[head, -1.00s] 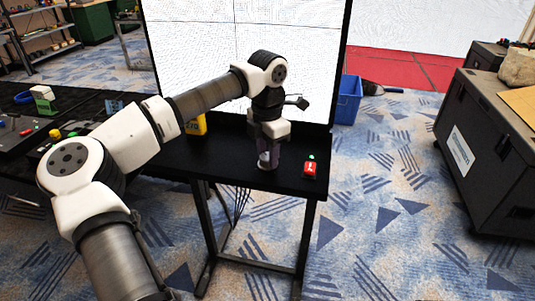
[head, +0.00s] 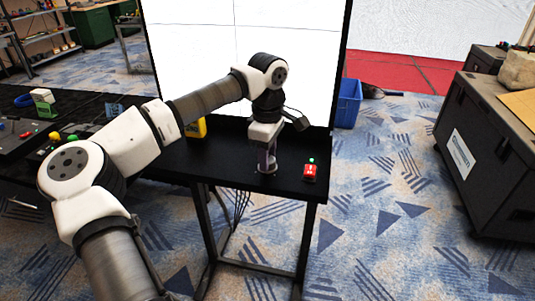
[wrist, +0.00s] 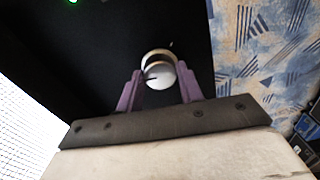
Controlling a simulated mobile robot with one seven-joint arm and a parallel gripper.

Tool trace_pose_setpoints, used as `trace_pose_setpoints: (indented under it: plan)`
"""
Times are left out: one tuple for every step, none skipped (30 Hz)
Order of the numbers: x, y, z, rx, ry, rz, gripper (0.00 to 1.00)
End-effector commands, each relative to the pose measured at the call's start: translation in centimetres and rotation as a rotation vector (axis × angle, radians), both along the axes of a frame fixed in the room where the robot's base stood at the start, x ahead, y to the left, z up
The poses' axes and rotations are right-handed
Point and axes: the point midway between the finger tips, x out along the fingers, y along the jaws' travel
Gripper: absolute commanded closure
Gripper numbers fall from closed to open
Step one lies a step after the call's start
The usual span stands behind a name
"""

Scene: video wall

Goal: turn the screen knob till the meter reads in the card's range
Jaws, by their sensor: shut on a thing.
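The screen knob (wrist: 159,70) is a round, pale metallic knob with a dark mark on its face, on the black table (head: 225,165). My gripper (wrist: 161,75) points down with its purple fingers on either side of the knob, shut on it. In the head view my gripper (head: 267,160) hides most of the knob. The screen (head: 200,45) behind the table is bright white with thin grey lines. A yellow item (head: 199,127) stands by the screen, partly behind my arm; I cannot read it. No meter reading is legible.
A blue bin (head: 348,103) stands right of the screen. A large dark case (head: 475,150) is at far right. The carpet between is clear.

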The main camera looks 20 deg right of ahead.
Motion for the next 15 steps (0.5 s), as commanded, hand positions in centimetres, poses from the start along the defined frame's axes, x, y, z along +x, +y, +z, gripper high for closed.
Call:
trace_pose_setpoints:
  plan:
    - [0.05, -0.05, 0.13, -0.003, -0.003, -0.041, 0.86]
    - [0.05, -0.05, 0.13, -0.003, -0.003, -0.069, 0.86]
    - [0.05, -0.05, 0.14, -0.002, -0.004, -0.105, 0.86]
    - [0.05, -0.05, 0.14, -0.002, -0.004, -0.131, 0.86]
    - [0.05, -0.05, 0.14, -0.002, -0.004, -0.157, 0.86]
    - [0.05, -0.05, 0.14, -0.002, -0.004, -0.190, 0.86]
    - [0.05, -0.05, 0.14, -0.002, -0.004, -0.213, 0.86]
    - [0.05, -0.05, 0.14, -0.002, -0.004, -0.236, 0.86]
    - [0.05, -0.05, 0.14, -0.002, -0.004, -0.265, 0.86]
    - [0.05, -0.05, 0.14, -0.002, -0.004, -0.287, 0.86]
    - [0.05, -0.05, 0.13, -0.002, -0.004, -0.306, 0.86]
    - [0.05, -0.04, 0.13, -0.001, -0.003, -0.331, 0.86]
    - [0.04, -0.05, 0.13, -0.001, -0.003, -0.349, 0.86]
    - [0.04, -0.05, 0.13, -0.001, -0.003, -0.364, 0.86]
    - [0.04, -0.05, 0.13, -0.001, -0.003, -0.384, 0.86]
